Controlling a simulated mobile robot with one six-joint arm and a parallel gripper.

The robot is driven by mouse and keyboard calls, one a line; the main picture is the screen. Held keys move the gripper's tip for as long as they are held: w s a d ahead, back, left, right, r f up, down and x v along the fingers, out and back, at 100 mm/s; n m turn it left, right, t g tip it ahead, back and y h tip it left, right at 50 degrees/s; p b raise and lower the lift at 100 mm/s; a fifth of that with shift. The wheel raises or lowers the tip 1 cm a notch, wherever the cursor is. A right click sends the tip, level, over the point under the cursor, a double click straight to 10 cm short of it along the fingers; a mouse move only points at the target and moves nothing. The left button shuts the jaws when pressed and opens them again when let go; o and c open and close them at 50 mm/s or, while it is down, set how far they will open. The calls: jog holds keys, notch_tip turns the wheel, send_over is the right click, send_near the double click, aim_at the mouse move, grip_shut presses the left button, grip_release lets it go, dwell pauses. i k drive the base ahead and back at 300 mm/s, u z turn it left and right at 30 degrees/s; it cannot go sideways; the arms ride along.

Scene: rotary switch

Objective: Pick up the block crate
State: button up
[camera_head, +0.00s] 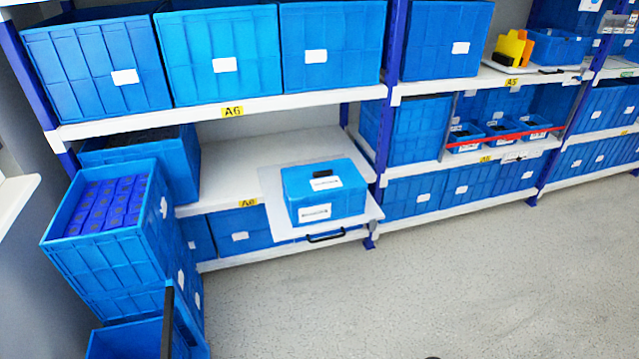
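A blue crate (112,265) filled with rows of darker blue blocks stands at the left, on top of a stack of blue crates. It fits the name block crate. Its top is open, and a white label is on its right side. Its lower part meets the stack below. My gripper is not recognisable in this view, so its state does not show. I cannot tell what the dark upright bar (167,322) in front of the stack is.
A white shelf rack (300,100) holding several blue bins runs behind the stack. A blue box (322,192) sits on a pulled-out white board with a black handle (326,237). An open blue crate (125,342) stands low in front. The grey floor (460,285) at right is clear.

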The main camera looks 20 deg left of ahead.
aim_at(329, 190)
jog(key=i, duration=0.9)
jog(key=z, duration=0.05)
jog(key=k, duration=0.2)
jog(key=u, duration=2.95)
jog(key=i, duration=0.4)
jog(key=z, duration=0.1)
